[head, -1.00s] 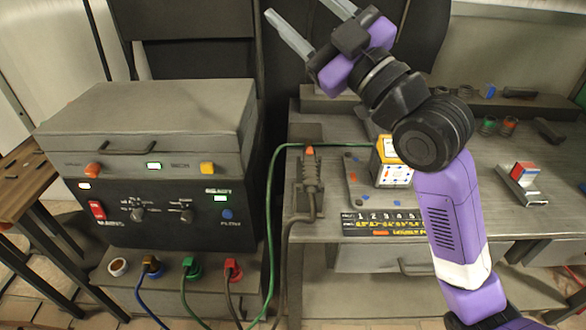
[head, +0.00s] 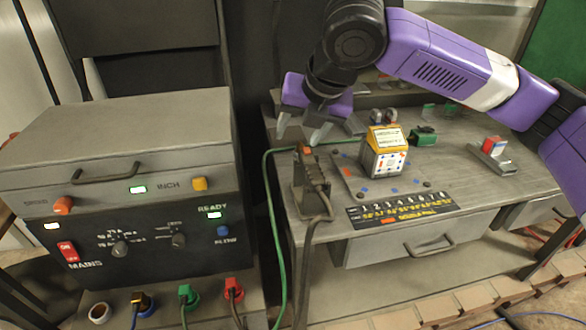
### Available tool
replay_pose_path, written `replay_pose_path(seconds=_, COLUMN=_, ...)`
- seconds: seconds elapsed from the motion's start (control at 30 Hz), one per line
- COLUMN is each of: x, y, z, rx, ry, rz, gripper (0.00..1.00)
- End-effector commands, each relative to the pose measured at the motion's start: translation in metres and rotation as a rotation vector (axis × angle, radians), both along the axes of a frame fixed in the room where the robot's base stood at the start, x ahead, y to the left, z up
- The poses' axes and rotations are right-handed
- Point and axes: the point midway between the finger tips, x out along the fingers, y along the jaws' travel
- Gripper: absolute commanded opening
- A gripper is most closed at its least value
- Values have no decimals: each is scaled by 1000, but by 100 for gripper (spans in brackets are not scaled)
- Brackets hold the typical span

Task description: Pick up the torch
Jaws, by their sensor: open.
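The torch (head: 313,185) is a dark grey handle with an orange tip at its top and a cable running down from it. It stands upright in a dark holder at the left front of the grey bench (head: 470,180). My gripper (head: 298,138) is open and points down, its two grey fingers just above and behind the torch's orange top in the picture. Nothing shows between the fingers. I cannot tell whether a finger touches the torch.
A white and orange box (head: 383,155) stands on a plate right of the torch. A numbered black strip (head: 398,205) lies along the front edge. A control cabinet (head: 120,215) stands at left. A green cable (head: 272,215) hangs between cabinet and bench.

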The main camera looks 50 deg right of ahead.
Motion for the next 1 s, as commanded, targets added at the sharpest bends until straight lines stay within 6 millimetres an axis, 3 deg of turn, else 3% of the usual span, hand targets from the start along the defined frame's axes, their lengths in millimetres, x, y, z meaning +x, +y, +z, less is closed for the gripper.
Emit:
replay_pose_path(seconds=0.1, x=-24, y=-11, z=-13, rx=-77, ry=135, rz=75, gripper=55)
replay_pose_path(seconds=0.27, x=-39, y=-19, z=-17, rx=-149, ry=219, rz=157, gripper=55)
replay_pose_path(seconds=1.0, x=-10, y=-33, z=-86, rx=-156, ry=220, rz=178, gripper=55)
